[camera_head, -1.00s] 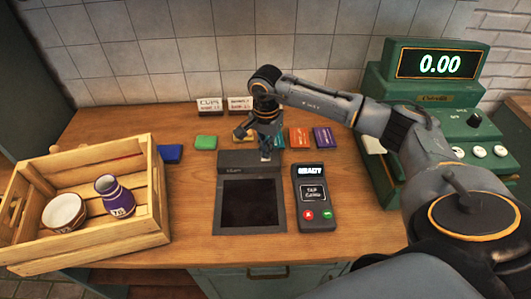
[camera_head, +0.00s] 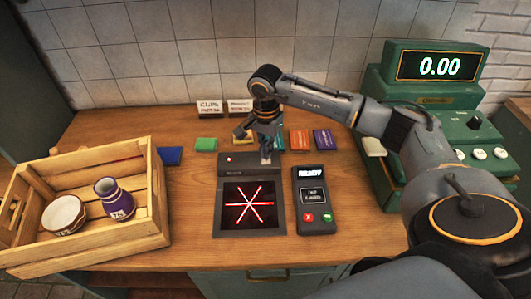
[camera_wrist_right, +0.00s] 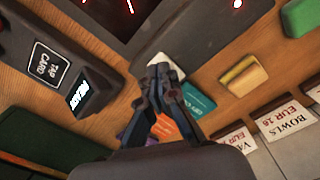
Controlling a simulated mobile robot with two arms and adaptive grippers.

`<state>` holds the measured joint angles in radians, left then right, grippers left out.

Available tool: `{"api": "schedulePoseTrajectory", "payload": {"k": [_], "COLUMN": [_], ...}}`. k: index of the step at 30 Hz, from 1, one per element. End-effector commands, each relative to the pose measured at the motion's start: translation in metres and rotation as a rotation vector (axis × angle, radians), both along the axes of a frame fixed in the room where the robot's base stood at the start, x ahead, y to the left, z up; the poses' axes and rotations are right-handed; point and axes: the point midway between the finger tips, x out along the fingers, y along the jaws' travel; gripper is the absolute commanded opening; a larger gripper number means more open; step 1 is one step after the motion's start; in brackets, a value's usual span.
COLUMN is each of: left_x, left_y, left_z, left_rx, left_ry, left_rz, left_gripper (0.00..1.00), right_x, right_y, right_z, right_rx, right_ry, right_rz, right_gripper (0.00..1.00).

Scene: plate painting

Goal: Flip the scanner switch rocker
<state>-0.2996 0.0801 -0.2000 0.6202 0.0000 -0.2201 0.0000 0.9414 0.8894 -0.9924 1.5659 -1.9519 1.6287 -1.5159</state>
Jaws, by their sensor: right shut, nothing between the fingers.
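The scanner (camera_head: 222,190) is a dark grey flat box on the counter. Its black window shows a red star of lines, and a small light (camera_head: 229,159) glows on its raised back panel. My right gripper (camera_head: 266,157) points down, shut and empty, at the right end of that panel. In the right wrist view the shut fingertips (camera_wrist_right: 160,72) are at the scanner's edge (camera_wrist_right: 190,50), over a small pale part. The fingers mostly cover that spot, so I cannot make out the rocker or its tilt. My left gripper is not in view.
A card terminal (camera_head: 315,198) reading READY stands right of the scanner. A wooden crate (camera_head: 110,245) with a bowl (camera_head: 64,214) and a purple vase (camera_head: 113,200) is at left. A green register (camera_head: 425,95) is at right. Coloured blocks and price cards (camera_head: 208,110) line the back.

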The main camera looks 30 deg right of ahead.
Motion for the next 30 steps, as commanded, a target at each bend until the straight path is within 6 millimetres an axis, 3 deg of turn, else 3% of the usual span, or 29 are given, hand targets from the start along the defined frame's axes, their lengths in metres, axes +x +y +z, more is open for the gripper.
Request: {"api": "schedulePoseTrajectory", "payload": {"k": [18,30], "left_x": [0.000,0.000], "left_y": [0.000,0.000], "left_z": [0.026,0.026], "left_rx": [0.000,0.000], "left_ry": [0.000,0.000], "left_rz": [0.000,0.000], "left_gripper": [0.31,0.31], "right_x": [0.000,0.000], "right_y": [0.000,0.000], "right_z": [0.052,0.053], "right_rx": [-0.001,0.000], "right_ry": [0.000,0.000], "right_rz": [0.000,0.000], "right_gripper": [0.00,0.00]}}
